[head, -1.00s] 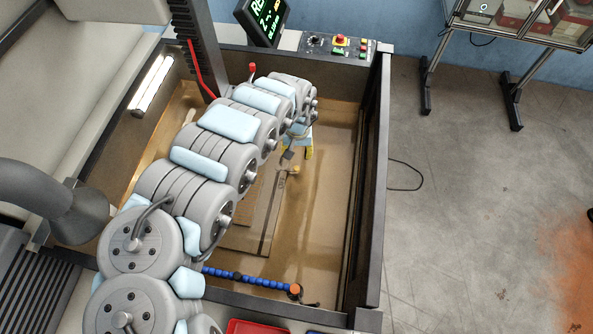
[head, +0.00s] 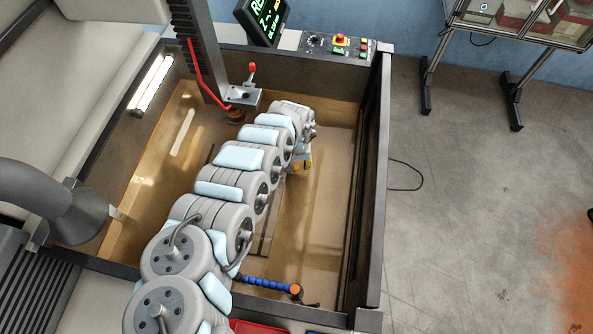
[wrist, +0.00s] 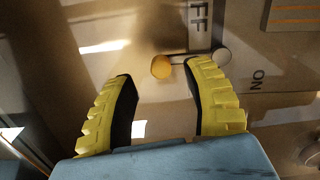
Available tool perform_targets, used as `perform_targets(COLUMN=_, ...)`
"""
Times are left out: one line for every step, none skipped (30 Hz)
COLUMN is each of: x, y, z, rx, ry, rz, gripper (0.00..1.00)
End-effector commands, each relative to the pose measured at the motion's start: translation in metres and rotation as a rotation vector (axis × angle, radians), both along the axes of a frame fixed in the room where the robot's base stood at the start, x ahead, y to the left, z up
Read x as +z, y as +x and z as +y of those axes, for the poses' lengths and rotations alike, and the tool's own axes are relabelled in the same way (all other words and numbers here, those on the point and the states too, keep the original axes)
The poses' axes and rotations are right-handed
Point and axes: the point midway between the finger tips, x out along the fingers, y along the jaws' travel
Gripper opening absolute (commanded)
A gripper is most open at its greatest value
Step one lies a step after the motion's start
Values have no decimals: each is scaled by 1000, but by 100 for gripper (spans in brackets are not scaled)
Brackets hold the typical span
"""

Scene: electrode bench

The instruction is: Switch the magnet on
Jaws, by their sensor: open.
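In the wrist view a magnet switch lever with an orange ball knob (wrist: 161,67) runs left from a round pale pivot (wrist: 221,57). The letters "FF" show above the lever and "ON" shows at the right of the pivot. My gripper (wrist: 161,76) is open, with its two yellow fingers on either side of the knob in the picture. I cannot tell whether they touch it or how far above it they are. In the head view my gripper (head: 304,164) is low in the tank, and my arm hides most of the magnet plate (head: 264,236).
The tank's dark right wall (head: 372,190) stands beside my arm. A machine head with a red-tipped lever (head: 250,80) hangs behind my arm at the left. A blue jointed hose (head: 265,283) lies near the front. The tank floor right of my gripper is clear.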

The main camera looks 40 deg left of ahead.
Motion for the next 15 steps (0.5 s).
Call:
perform_targets(x=-6, y=0, z=-2, rx=0, ry=-2, rz=-1, gripper=49)
perform_targets(x=-9, y=0, z=-2, rx=0, ry=-3, rz=0, gripper=49)
perform_targets(x=-13, y=-1, z=-3, rx=0, ry=-4, rz=2, gripper=49)
perform_targets(x=-15, y=-2, z=-3, rx=0, ry=-4, rz=3, gripper=49)
perform_targets(x=-18, y=-3, z=-2, rx=0, ry=-3, rz=4, gripper=49)
perform_targets(x=-22, y=-1, z=-2, rx=0, ry=-2, rz=2, gripper=49)
perform_targets(x=-24, y=0, z=-1, rx=0, ry=-1, rz=1, gripper=49)
perform_targets(x=-26, y=0, z=-1, rx=0, ry=-1, rz=0, gripper=49)
perform_targets(x=-29, y=0, z=-1, rx=0, ry=-1, rz=-1, gripper=49)
perform_targets(x=-31, y=0, z=-2, rx=0, ry=-2, rz=1, gripper=49)
perform_targets(x=-34, y=-1, z=-2, rx=0, ry=-3, rz=2, gripper=49)
perform_targets(x=-36, y=-2, z=-2, rx=0, ry=-3, rz=4, gripper=49)
perform_targets(x=-38, y=-2, z=-2, rx=0, ry=-4, rz=4, gripper=49)
perform_targets(x=-40, y=-3, z=-2, rx=1, ry=-3, rz=5, gripper=49)
perform_targets(x=-41, y=-3, z=-2, rx=0, ry=-3, rz=5, gripper=49)
